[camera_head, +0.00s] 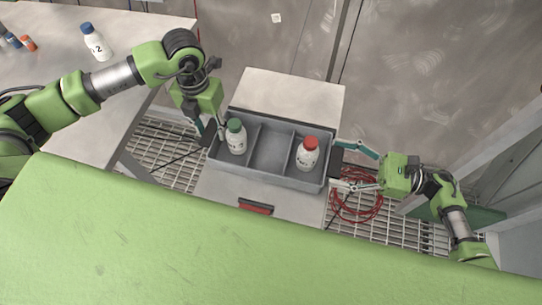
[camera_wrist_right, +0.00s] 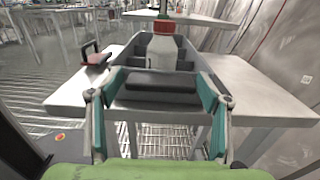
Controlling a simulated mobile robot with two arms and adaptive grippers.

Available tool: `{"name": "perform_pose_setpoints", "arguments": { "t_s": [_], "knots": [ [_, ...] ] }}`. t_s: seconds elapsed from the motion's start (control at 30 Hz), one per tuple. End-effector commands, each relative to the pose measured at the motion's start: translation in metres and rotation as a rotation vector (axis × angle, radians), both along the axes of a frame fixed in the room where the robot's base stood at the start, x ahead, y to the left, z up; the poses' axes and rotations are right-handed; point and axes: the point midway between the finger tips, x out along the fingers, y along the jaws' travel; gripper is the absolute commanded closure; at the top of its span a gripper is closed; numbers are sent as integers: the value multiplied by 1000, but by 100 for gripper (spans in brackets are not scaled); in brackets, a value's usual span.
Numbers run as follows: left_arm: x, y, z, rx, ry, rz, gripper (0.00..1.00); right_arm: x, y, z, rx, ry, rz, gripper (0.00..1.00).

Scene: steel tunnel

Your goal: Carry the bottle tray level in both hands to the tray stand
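The bottle tray (camera_head: 271,152) is grey with three compartments and dark end handles, and looks level over a pale table. A green-capped bottle (camera_head: 236,136) stands in its left compartment and a red-capped bottle (camera_head: 308,154) in its right one; the middle is empty. My left gripper (camera_head: 210,130) is at the left end, fingers apart on either side of the handle. My right gripper (camera_head: 337,163) has its fingers spread around the right handle (camera_wrist_right: 160,84), also in the right wrist view. I cannot tell whether the pads touch the handles.
The pale table (camera_head: 291,93) extends behind and in front of the tray. A red-and-black handled object (camera_head: 255,207) lies at its front. A larger table (camera_head: 60,80) at left holds a blue-capped bottle (camera_head: 97,42). Red cable (camera_head: 357,195) lies coiled on the grating at right.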

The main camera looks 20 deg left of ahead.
Motion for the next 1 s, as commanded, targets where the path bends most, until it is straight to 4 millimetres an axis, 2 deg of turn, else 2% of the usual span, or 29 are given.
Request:
{"name": "perform_pose_setpoints", "arguments": {
  "t_s": [0.33,0.47,0.57,0.8,1.0],
  "knots": [
    [0,1,2,2,1,0,56,1,-1,2,-1,-1,-4,21],
    [0,1,11,3,0,1,56,2,-1,2,-1,-1,-4,21],
    [1,2,27,3,-2,1,56,2,-1,2,-1,-1,-5,21],
    [1,1,79,2,-5,-1,56,2,-2,1,-1,-1,-5,21],
    [1,1,110,1,-3,0,56,2,-2,1,-1,-1,-5,21]
  ]
}}
